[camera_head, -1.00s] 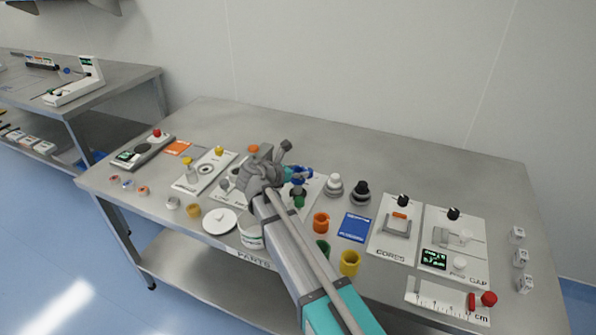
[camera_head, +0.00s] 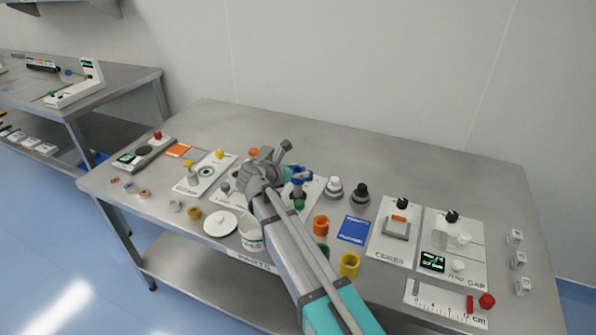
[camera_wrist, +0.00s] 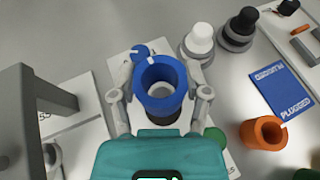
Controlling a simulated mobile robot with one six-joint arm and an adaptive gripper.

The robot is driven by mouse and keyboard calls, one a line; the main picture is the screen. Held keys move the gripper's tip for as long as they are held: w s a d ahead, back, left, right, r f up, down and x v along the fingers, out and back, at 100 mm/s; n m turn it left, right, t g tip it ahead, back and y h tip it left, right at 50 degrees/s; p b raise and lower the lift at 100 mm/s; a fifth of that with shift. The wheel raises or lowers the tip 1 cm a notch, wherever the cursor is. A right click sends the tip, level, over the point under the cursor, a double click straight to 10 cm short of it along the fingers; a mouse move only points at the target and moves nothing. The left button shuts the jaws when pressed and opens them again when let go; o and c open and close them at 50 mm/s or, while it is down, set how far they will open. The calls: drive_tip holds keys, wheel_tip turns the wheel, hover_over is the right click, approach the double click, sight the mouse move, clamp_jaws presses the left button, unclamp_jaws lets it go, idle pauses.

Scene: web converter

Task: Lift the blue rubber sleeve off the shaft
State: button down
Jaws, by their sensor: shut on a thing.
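The blue rubber sleeve (camera_wrist: 160,84) is a hollow blue ring seen from above in the wrist view. My gripper (camera_wrist: 161,92) is shut on it, with one finger against each side. A pale grey surface shows through its bore, and a dark round part sits just below its lower rim. In the head view the blue sleeve (camera_head: 299,175) is small and partly hidden by my arm. I cannot tell whether the sleeve is still around the shaft.
White-knobbed (camera_wrist: 199,36) and black-knobbed (camera_wrist: 239,27) round pieces stand to the upper right. An orange cup (camera_wrist: 264,132) and a blue card (camera_wrist: 276,91) lie right. A grey upright (camera_wrist: 27,120) stands left. A white bucket (camera_head: 250,237) and yellow cup (camera_head: 349,264) are near the front.

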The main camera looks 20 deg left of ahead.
drive_tip(key=shift+r+p, duration=0.8)
drive_tip(key=shift+r, duration=0.05)
idle(0.4)
drive_tip(key=shift+r+p, duration=1.95)
